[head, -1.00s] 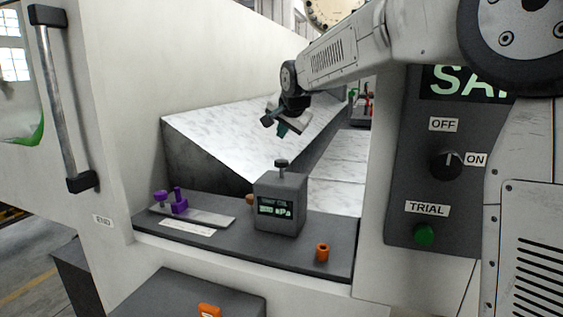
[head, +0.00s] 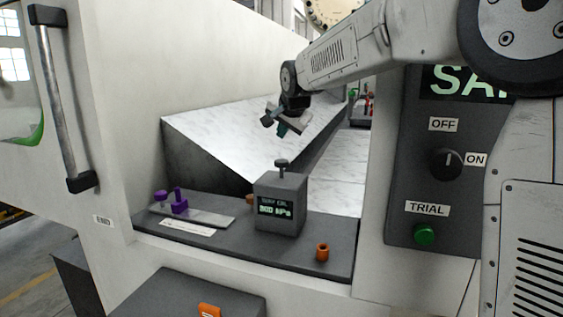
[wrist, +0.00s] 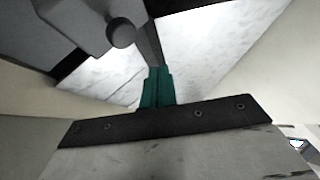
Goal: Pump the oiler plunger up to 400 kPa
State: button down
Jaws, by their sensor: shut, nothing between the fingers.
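The oiler is a grey box (head: 281,208) on the dark ledge, with a lit display on its front. The display reads a value in kPa; its digits are too blurred to read surely. Its plunger (head: 282,164), a short stem with a round dark knob, stands up from the top. My gripper (head: 282,131) hangs above and behind the plunger, apart from it. In the wrist view the teal fingers (wrist: 157,88) are shut together with nothing between them. The plunger knob (wrist: 122,33) and the oiler box (wrist: 75,18) show just beyond the fingertips.
On the ledge (head: 335,262) are a plate with purple parts (head: 179,201) at left and an orange cup (head: 322,252) at right. The dark control panel (head: 410,225) has an OFF/ON knob and a green TRIAL button (head: 425,234). A sloped marble-like surface (head: 235,135) lies behind.

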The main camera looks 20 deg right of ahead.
aim_at(281, 160)
notch_tip(281, 160, up, 4)
jog(key=shift+f, duration=0.1)
jog(key=shift+f, duration=0.1)
jog(key=shift+f, duration=4.3)
jog(key=shift+f, duration=0.1)
jog(key=shift+f, duration=0.3)
jog(key=shift+f, duration=1.15)
jog(key=shift+r, duration=1.55)
